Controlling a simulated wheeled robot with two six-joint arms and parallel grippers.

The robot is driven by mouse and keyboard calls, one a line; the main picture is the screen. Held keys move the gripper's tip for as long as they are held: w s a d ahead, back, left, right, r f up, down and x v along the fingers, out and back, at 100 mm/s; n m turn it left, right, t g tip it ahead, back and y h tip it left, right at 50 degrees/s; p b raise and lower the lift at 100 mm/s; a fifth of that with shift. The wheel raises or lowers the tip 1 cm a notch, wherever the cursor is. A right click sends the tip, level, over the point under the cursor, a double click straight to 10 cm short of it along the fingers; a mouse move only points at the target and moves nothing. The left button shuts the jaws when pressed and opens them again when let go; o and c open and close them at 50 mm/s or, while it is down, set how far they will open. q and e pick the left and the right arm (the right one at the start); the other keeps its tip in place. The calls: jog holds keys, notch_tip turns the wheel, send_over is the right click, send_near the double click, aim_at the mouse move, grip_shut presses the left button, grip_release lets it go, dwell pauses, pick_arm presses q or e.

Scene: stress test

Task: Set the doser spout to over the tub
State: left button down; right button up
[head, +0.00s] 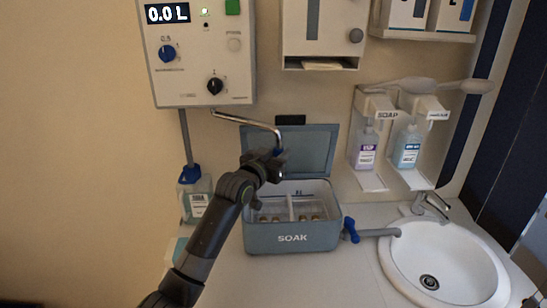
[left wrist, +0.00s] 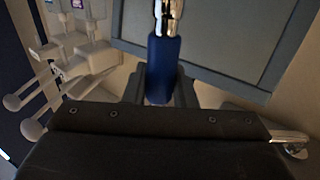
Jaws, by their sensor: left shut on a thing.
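The doser spout (head: 245,122) is a chrome pipe that runs from under the white dosing unit and bends down at its right end. Its end carries a blue sleeve (left wrist: 162,62), partly hidden by my gripper in the head view. My left gripper (head: 276,160) is shut on the blue sleeve; the fingers sit on both sides of it in the left wrist view. The grey-blue SOAK tub (head: 292,238) stands on the counter with its lid (head: 310,150) raised. In the head view, the spout end appears in front of the lid, above the tub's opening. My right gripper is not in view.
The dosing unit (head: 200,75) reads 0.0 L. A blue-capped bottle (head: 196,200) stands left of the tub. A blue-handled tap (head: 352,230) is at its right, beside the white sink (head: 400,262). Two soap dispensers hang at the right. The counter's front is clear.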

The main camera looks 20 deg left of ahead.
pick_arm(q)
jog(key=shift+w, duration=0.45)
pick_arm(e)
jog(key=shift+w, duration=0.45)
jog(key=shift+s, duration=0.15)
pick_arm(q)
jog(key=c, duration=1.2)
grip_release()
jog(key=shift+c, duration=0.2)
jog(key=shift+s, duration=0.1)
jog(key=shift+s+f, duration=0.1)
jog(key=shift+s, duration=0.2)
jog(key=s+a+b, duration=0.3)
jog(key=s, duration=1.3)
jog(key=shift+s+b, duration=0.2)
jog(key=shift+b, duration=0.1)
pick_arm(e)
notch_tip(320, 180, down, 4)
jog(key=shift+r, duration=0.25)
